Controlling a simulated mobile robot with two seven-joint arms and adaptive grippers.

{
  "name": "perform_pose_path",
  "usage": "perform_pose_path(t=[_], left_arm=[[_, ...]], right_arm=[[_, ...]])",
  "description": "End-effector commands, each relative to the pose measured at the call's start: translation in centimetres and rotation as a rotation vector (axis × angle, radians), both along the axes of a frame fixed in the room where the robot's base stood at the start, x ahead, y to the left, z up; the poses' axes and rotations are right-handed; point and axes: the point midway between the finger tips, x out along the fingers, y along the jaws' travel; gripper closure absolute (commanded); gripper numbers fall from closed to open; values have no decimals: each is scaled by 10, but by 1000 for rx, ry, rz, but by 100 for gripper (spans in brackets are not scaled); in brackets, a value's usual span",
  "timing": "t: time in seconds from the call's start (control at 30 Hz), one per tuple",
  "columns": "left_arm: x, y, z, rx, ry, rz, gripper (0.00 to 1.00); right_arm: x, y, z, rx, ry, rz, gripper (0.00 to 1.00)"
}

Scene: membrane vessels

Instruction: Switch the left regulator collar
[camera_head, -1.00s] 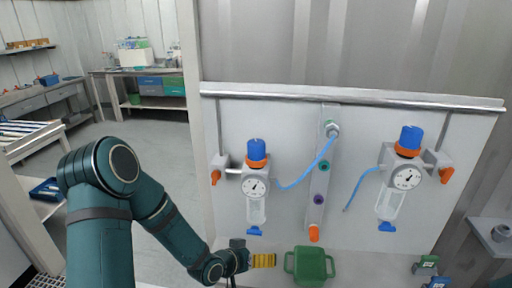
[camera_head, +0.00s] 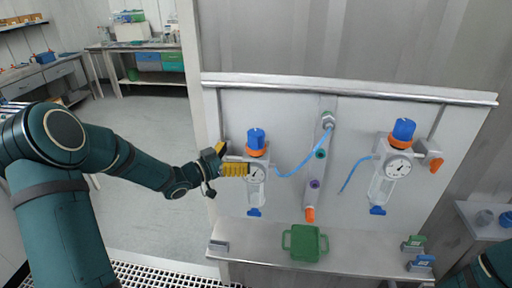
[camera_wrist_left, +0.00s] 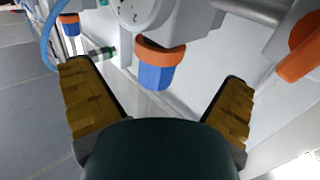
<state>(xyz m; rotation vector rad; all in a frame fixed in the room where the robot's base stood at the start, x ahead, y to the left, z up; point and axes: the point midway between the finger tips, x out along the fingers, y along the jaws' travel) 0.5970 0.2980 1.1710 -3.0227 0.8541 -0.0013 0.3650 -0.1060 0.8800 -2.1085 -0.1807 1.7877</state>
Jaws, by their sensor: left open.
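The left regulator (camera_head: 255,193) is mounted on the grey panel, with a blue knob (camera_head: 256,137) on top, an orange collar (camera_head: 256,152) below it and a round gauge. My left gripper (camera_head: 230,160) is open, its yellow fingers at the left side of this regulator, one overlapping the gauge in the head view. In the left wrist view the regulator appears upside down: the orange collar (camera_wrist_left: 160,54) and blue knob (camera_wrist_left: 154,77) lie between the open fingers, apart from both. The right gripper is not in view; part of my right arm shows at bottom right.
A second regulator (camera_head: 390,175) is on the right of the panel, with an orange valve handle (camera_head: 436,163). A blue hose (camera_head: 300,168) runs to a central manifold. A green bin (camera_head: 305,243) stands on the shelf (camera_head: 350,250) below.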

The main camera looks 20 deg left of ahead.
Motion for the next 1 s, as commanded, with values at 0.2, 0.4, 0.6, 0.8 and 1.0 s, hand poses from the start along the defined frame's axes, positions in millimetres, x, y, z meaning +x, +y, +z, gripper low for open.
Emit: perform_pose_path(t=[0.2,0.4,0.6,0.8,1.0], left_arm=[[35,-22,0,-1,1,-2,0],[55,-35,0,-1,1,-1,0],[62,-38,0,1,1,1,0],[62,-38,0,1,1,1,0],[62,-38,0,0,1,1,63]], right_arm=[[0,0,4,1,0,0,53],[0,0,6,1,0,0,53],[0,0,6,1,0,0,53],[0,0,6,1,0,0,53],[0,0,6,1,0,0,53]])
